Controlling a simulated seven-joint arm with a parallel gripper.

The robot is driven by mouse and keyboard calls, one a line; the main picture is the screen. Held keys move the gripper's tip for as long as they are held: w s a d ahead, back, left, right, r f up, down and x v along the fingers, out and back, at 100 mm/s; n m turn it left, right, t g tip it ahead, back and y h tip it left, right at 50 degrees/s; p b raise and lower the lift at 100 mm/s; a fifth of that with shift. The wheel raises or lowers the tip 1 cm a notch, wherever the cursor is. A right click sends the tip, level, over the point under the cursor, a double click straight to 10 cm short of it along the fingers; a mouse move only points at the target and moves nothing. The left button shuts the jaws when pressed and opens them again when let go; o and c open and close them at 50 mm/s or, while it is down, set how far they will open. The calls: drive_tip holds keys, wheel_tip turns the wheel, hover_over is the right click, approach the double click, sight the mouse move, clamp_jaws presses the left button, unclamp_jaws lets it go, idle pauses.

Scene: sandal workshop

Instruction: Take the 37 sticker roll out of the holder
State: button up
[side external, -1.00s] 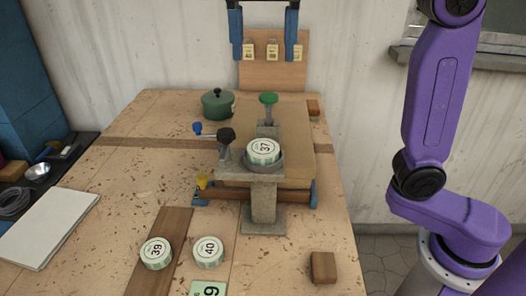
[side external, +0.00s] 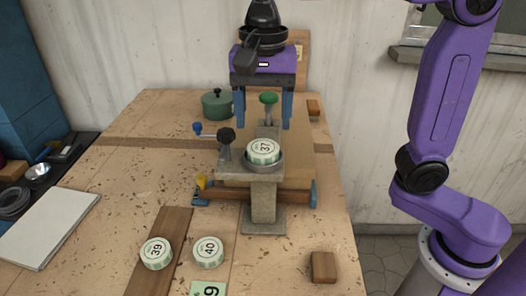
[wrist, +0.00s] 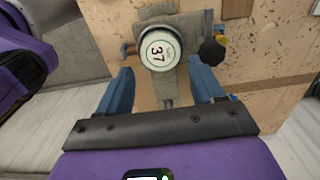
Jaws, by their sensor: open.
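The 37 sticker roll (side external: 264,149), white with a green-patterned side, sits in the round grey cup of the holder (side external: 263,196), a grey stand on the bench. It also shows in the wrist view (wrist: 159,49), with the holder's plate (wrist: 196,22) around it. My gripper (side external: 264,124) is open and empty, its blue fingers pointing down. In the side view it hangs above and seemingly behind the roll. In the wrist view (wrist: 164,82) the fingers lie either side of the holder's lower part, apart from the roll.
A black-knobbed clamp (side external: 226,137) stands just left of the roll, and a green-knobbed post (side external: 268,101) behind it. Rolls 39 (side external: 156,253) and 40 (side external: 208,251) lie at the front left. A green pot (side external: 217,104) stands behind. A wooden block (side external: 323,267) lies front right.

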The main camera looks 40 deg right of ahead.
sight(263, 147)
drive_tip(key=shift+f, duration=2.8)
drive_tip(key=c, duration=0.7)
